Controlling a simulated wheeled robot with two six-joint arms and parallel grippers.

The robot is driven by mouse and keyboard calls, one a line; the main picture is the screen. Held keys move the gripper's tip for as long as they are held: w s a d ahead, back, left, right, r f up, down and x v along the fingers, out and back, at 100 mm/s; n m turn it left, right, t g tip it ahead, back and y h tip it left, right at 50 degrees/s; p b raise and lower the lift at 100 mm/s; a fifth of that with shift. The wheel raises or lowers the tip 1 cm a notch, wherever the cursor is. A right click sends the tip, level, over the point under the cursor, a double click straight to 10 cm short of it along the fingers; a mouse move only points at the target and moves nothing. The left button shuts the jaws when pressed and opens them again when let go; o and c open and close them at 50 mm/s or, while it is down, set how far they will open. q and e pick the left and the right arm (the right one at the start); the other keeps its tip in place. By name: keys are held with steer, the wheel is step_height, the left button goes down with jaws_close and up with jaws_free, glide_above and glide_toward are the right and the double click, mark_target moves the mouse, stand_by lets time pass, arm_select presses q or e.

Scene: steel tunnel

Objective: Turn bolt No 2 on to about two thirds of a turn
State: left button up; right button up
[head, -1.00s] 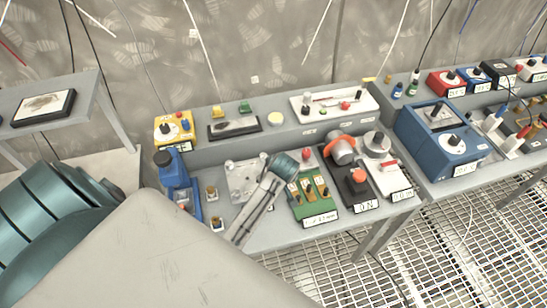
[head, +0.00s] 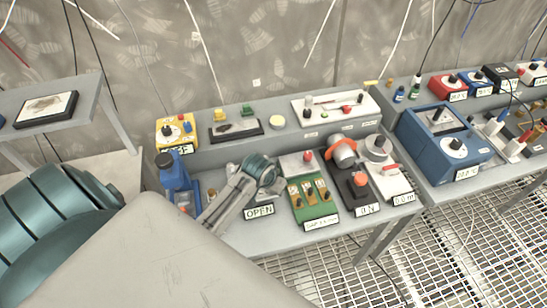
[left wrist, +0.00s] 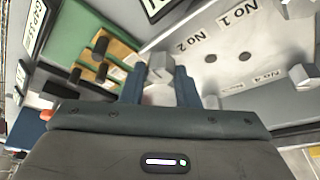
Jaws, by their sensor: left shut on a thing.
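A grey bolt head (left wrist: 160,68) sits between the two dark blue fingers of my left gripper (left wrist: 159,84) in the left wrist view. The gripper is shut on it. The label "No 2" (left wrist: 192,41) lies just beside this bolt on the pale plate (left wrist: 228,62). In the head view my left gripper (head: 264,174) is over the bench, and my arm hides most of the plate and the bolt. How far the bolt is turned cannot be told. My right gripper is in neither view.
A green board (head: 316,212) with several switches stands right of my left gripper. An "OPEN" label (head: 258,211) is at the bench front. A blue device (head: 175,172) stands to the left. Another bolt head (left wrist: 301,76) shows on the plate.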

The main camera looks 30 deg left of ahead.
arm_select(q)
steer(key=m+h, duration=0.1)
steer(key=m, duration=0.1)
steer(key=m+h, duration=0.1)
steer(key=m, duration=0.2)
steer(key=shift+w+a+r+m, duration=0.1)
steer(key=shift+a+m, duration=0.05)
steer(key=shift+m, duration=0.15)
steer(key=m, duration=0.2)
steer(key=m+g+h, duration=0.1)
steer(key=m, duration=0.2)
steer(key=shift+a+g, duration=0.1)
steer(key=shift+g, duration=0.2)
steer(key=shift+w+m+h, duration=0.1)
steer(key=shift+m+h, duration=0.2)
steer(key=o, duration=1)
steer(key=shift+a+r+b, duration=0.2)
steer(key=shift+r+b, duration=0.2)
steer(key=shift+b, duration=0.1)
steer(key=shift+b+v, duration=1.45)
steer(key=shift+v, duration=3.55)
